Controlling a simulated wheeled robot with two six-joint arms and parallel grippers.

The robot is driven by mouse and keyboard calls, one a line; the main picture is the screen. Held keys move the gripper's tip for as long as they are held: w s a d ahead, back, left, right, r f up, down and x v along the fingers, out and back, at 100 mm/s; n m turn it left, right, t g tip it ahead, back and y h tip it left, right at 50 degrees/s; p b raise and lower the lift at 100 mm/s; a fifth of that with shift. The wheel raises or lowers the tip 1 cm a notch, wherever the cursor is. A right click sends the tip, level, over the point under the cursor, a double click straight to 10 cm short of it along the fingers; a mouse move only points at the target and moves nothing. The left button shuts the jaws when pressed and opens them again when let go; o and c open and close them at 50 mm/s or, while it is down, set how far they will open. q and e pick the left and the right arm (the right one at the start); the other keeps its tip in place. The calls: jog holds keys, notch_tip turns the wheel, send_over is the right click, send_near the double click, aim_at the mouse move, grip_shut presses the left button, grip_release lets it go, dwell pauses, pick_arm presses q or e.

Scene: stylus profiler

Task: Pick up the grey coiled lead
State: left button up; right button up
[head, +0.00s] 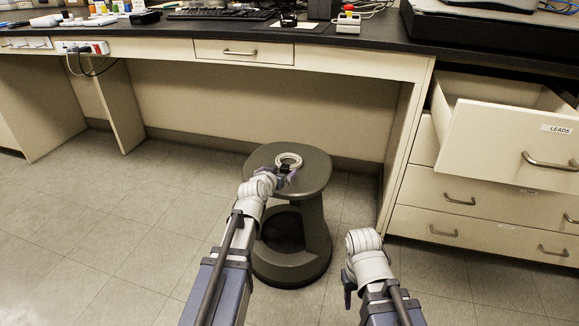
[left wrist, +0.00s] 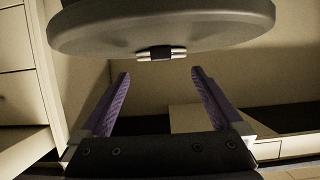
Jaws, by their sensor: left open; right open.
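The grey coiled lead (head: 289,159) lies on the round seat of a dark stool (head: 316,178). In the left wrist view, which looks upside down, the lead (left wrist: 148,55) shows edge-on against the seat, with a dark band around its strands. My left gripper (head: 287,179) is open and empty at the near side of the lead. Its purple fingers (left wrist: 160,74) stand apart on either side of the lead's line, with the lead beyond the tips. My right gripper (head: 348,287) is low, right of the stool; it is open, its fingers mostly hidden by the arm.
A dark-topped bench (head: 385,42) with equipment runs behind the stool. An open drawer labelled LEADS (head: 510,145) juts out at the right, above closed drawers. The tiled floor (head: 120,230) is clear to the left.

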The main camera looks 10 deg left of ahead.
aim_at(285, 166)
pick_arm(q)
jog(key=b+x, duration=0.2)
jog(key=x, duration=0.5)
jog(key=shift+w+a, duration=0.1)
jog(key=shift+w, duration=0.05)
jog(key=shift+c, duration=0.2)
grip_shut()
notch_tip(285, 166, up, 10)
jog(key=p, duration=1)
jog(key=shift+r, duration=0.2)
